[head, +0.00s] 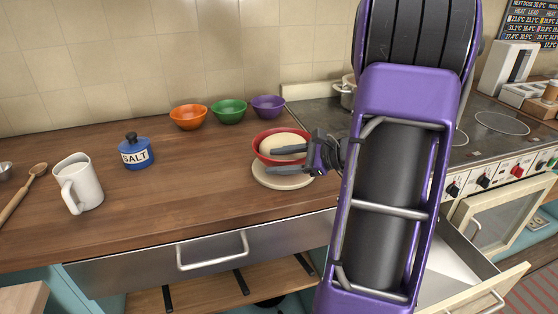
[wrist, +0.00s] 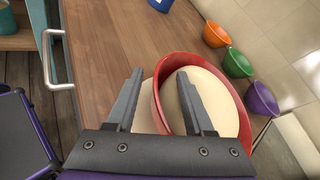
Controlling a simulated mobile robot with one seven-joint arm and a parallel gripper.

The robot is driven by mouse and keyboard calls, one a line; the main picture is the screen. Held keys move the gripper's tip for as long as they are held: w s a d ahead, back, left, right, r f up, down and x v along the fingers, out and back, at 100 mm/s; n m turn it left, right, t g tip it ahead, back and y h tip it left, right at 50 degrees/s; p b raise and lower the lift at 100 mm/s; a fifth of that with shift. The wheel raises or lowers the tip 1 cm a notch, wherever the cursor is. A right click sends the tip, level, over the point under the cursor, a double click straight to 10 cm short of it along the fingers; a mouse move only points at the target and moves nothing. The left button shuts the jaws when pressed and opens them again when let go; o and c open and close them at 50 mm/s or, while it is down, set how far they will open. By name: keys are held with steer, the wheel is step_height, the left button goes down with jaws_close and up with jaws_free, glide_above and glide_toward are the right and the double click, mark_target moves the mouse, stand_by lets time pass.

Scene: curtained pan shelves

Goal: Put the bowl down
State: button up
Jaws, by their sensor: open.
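A red bowl (head: 272,139) with a pale, dough-like filling (head: 283,144) rests on a round pale board (head: 272,180) on the wooden counter. My gripper (head: 286,160) is open at the bowl's near right side. In the wrist view the red bowl (wrist: 161,97) also shows, and my gripper (wrist: 158,75) has one finger outside the bowl over the board and the other over the filling. The bowl's wall lies between the open fingers. I cannot tell whether either finger touches it.
Orange (head: 188,117), green (head: 229,111) and purple (head: 268,107) bowls stand along the back. A blue salt jar (head: 136,153) and white mug (head: 78,183) stand to the left. The stove (head: 500,150) is on the right. The counter between mug and board is clear.

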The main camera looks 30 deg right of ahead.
steer(key=p+v, duration=0.1)
steer(key=v, duration=1.6)
steer(key=shift+s, duration=0.2)
steer(key=shift+r, duration=0.15)
jaws_close()
stand_by(0.9)
steer(key=shift+w, duration=0.15)
